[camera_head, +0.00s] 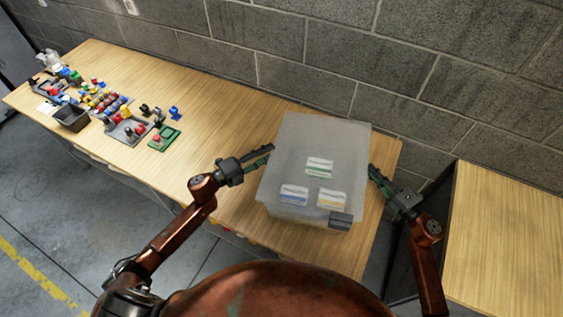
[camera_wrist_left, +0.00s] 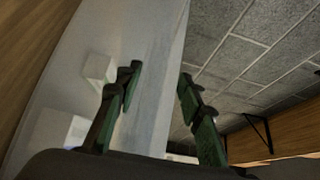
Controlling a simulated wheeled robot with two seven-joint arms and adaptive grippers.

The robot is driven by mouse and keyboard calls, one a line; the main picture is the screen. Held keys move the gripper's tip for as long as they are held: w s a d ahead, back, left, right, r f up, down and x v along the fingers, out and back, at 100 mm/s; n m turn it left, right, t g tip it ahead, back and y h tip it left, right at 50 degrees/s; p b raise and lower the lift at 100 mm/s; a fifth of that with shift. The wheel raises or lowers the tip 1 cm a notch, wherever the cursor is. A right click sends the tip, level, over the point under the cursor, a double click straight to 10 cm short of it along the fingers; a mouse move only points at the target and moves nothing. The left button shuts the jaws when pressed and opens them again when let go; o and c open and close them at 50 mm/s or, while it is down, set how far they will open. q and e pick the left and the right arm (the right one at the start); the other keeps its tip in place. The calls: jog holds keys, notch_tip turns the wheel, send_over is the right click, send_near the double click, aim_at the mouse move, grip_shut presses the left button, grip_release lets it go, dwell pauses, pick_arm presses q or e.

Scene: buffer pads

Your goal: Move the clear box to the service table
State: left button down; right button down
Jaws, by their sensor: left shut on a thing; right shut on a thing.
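The clear box (camera_head: 310,145) is a frosted, see-through bin at the right end of the long wooden table. Three labelled packs, green, blue and yellow, show in it, with a dark patch at its near right corner. My left gripper (camera_head: 268,156) is shut on the box's left side. In the left wrist view, the fingers of my left gripper (camera_wrist_left: 158,80) stand on either side of the pale box wall (camera_wrist_left: 150,100). My right gripper (camera_head: 374,174) is shut on the box's right side. I cannot tell whether the box rests on the table or hangs just above it.
The long wooden table (camera_head: 220,110) holds several coloured switches and small parts (camera_head: 105,100) and a dark bin (camera_head: 72,117) at its left. A second wooden table (camera_head: 510,240) with a clear top stands at the right, past a gap. A block wall (camera_head: 300,60) runs behind.

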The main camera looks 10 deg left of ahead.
pick_arm(q)
jog(key=c, duration=1.7)
grip_release()
jog(key=shift+s+d, duration=0.2)
jog(key=shift+d, duration=0.3)
pick_arm(e)
jog(key=c, duration=2.5)
grip_release()
jog(key=shift+s+a+r, duration=0.1)
jog(key=shift+s+a, duration=0.1)
jog(key=shift+a, duration=0.35)
pick_arm(q)
jog(key=o, duration=0.4)
jog(key=shift+r, duration=0.1)
pick_arm(e)
jog(key=o, duration=0.4)
pick_arm(q)
jog(key=o, duration=0.9)
jog(key=shift+a, duration=0.2)
pick_arm(e)
jog(key=shift+w+d, duration=0.1)
jog(key=shift+d, duration=0.2)
pick_arm(q)
jog(key=shift+w+a, duration=0.1)
jog(key=shift+a, duration=0.05)
pick_arm(e)
jog(key=shift+d, duration=0.1)
pick_arm(q)
jog(key=shift+a, duration=0.1)
